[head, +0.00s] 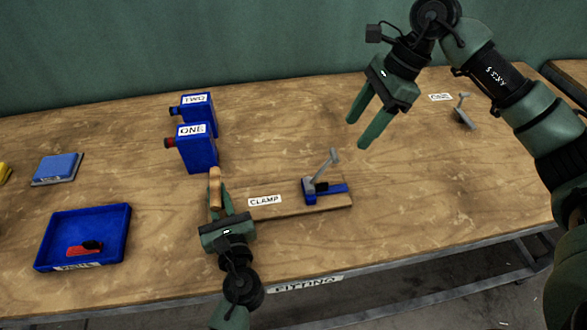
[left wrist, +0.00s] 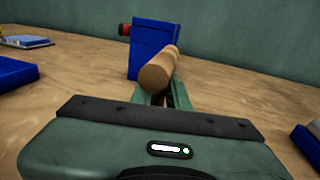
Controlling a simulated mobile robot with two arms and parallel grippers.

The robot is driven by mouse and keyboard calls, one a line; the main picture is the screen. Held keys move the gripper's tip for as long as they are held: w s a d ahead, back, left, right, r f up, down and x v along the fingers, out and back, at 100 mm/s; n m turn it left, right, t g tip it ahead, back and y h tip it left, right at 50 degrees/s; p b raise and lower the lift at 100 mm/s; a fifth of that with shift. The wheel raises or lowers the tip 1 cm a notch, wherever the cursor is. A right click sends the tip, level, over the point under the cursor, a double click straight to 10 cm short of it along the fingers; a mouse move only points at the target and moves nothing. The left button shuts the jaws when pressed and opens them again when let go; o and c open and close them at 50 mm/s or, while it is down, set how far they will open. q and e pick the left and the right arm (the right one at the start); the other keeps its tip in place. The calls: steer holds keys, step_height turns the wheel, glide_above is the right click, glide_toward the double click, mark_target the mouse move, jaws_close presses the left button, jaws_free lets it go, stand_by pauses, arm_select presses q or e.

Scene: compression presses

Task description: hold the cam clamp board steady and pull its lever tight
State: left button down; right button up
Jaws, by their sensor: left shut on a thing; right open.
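The cam clamp board (head: 285,207) lies flat on the table, a wooden plank with a white CLAMP label. A wooden handle (head: 215,188) stands at its left end; it also shows in the left wrist view (left wrist: 158,76). My left gripper (head: 218,200) is shut on this handle. The blue clamp (head: 325,190) sits at the board's right end. Its grey lever (head: 328,166) is raised and leans up to the right. My right gripper (head: 359,132) is open and empty, above the table, up and to the right of the lever. The lever is out of the left wrist view.
Blue boxes labelled TWO (head: 197,105) and ONE (head: 197,148) stand behind the handle. A blue tray (head: 84,237) with a red and black item (head: 85,248) is at left. A small grey lever piece (head: 463,112) stands at far right. The table right of the clamp is clear.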

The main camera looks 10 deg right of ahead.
steer(key=shift+d+r, duration=0.15)
steer(key=shift+r, duration=0.2)
arm_select(q)
steer(key=c, duration=1.3)
jaws_free()
